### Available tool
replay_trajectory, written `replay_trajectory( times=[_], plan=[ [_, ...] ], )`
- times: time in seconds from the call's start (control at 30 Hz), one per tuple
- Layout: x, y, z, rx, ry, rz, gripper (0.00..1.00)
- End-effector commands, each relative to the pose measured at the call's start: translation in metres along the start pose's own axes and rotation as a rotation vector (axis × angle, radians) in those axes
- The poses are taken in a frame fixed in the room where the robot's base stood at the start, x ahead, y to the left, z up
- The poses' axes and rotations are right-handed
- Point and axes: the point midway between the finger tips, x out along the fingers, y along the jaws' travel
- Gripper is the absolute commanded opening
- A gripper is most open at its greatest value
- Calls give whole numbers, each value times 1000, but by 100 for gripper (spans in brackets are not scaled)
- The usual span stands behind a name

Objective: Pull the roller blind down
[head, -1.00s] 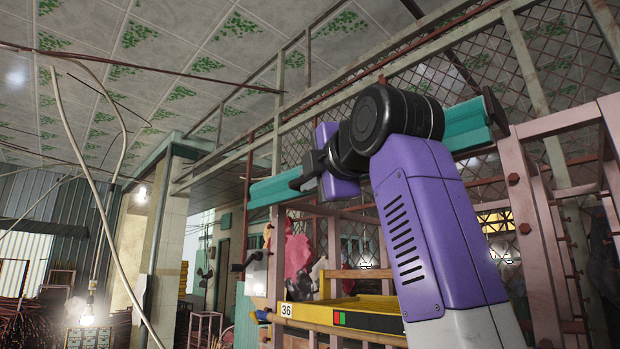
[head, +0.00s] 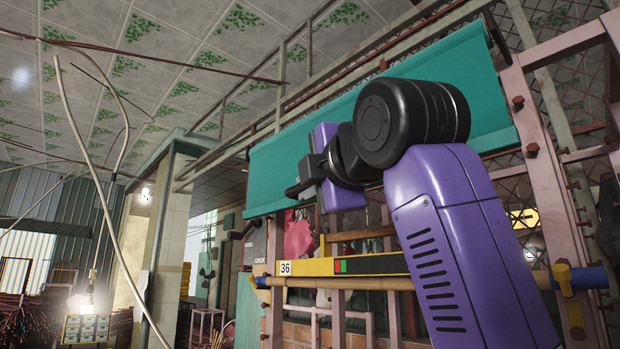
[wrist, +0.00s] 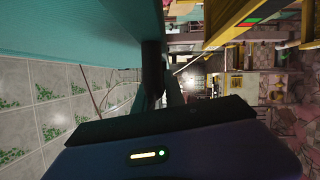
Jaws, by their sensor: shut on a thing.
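The teal roller blind (head: 275,170) hangs from a roller between the pink frame posts in the head view, partly pulled down, with its lower edge slanting across the picture. My gripper (head: 296,190) is at the blind's lower edge, left of my purple arm, and is shut on it. The exact grip is partly hidden by the gripper body. In the wrist view the teal fabric (wrist: 110,30) fills the upper left, and the gripper's dark finger (wrist: 153,75) lies against its edge.
Below the blind, a yellow and black bar marked 36 (head: 330,266) spans the frame above a wooden rod with a blue end (head: 588,277). A grey lock box (head: 255,245) sits at the left post. Cables (head: 85,150) hang at the left.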

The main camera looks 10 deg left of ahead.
Motion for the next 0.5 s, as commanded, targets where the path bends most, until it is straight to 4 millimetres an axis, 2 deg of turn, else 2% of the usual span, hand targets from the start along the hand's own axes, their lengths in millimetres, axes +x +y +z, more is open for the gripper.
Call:
replay_trajectory(
  times=[0.03,0.2,0.3,0.5],
  plan=[
    [-2,-23,-3,-2,-1,-2,0],
    [-6,-74,-12,-2,-1,-2,0],
    [-8,-98,-16,-2,0,-2,0],
    [-10,-132,-22,-1,0,-2,0]
  ],
)
